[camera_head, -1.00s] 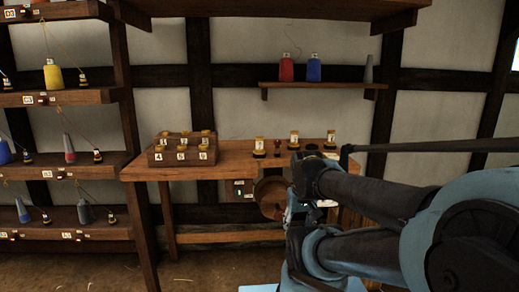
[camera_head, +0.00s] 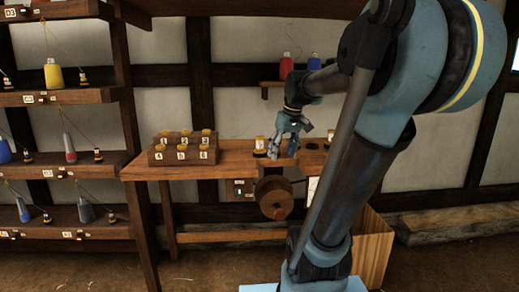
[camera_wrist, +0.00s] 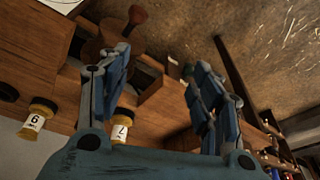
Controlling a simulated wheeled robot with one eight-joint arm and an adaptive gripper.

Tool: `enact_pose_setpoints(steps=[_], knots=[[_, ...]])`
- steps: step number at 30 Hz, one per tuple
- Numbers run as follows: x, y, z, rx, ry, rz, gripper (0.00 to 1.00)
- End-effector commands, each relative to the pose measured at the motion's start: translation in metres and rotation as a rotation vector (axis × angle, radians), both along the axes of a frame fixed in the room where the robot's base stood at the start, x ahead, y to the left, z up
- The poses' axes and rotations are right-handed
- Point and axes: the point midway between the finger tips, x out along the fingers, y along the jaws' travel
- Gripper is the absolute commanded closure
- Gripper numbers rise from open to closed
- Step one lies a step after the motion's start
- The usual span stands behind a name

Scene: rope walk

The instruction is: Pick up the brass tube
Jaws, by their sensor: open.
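My gripper (camera_head: 283,150) is open and empty, pointing down over the wooden workbench (camera_head: 237,166). Its fingers also show spread apart in the wrist view (camera_wrist: 158,62), with nothing between them. I cannot pick out a plain brass tube for certain. White-labelled spools with yellow or brass-coloured ends stand on the bench. One spool (camera_head: 260,146) is just left of my gripper and another (camera_head: 330,138) is to its right. The wrist view shows two numbered spools, one at left (camera_wrist: 38,120) and one by the left finger (camera_wrist: 122,127). My gripper and arm hide part of the bench.
A stepped block (camera_head: 183,156) with several yellow-topped pieces stands on the bench's left. A wooden drum (camera_head: 273,195) hangs at the bench front. Shelves with cones (camera_head: 53,75) stand at left. A wall shelf (camera_head: 270,84) holds red and blue cones (camera_head: 286,68).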

Motion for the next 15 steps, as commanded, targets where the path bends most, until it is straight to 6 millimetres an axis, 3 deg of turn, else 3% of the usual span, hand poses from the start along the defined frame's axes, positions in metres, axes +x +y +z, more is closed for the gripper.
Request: enact_pose_setpoints(steps=[1,6,15], knots=[[0.018,0.001,0.013,0.003,-0.007,0.026,0.41],[0.072,0.006,0.050,0.016,-0.035,0.121,0.41],[0.165,0.012,0.102,0.033,-0.090,0.282,0.41]])
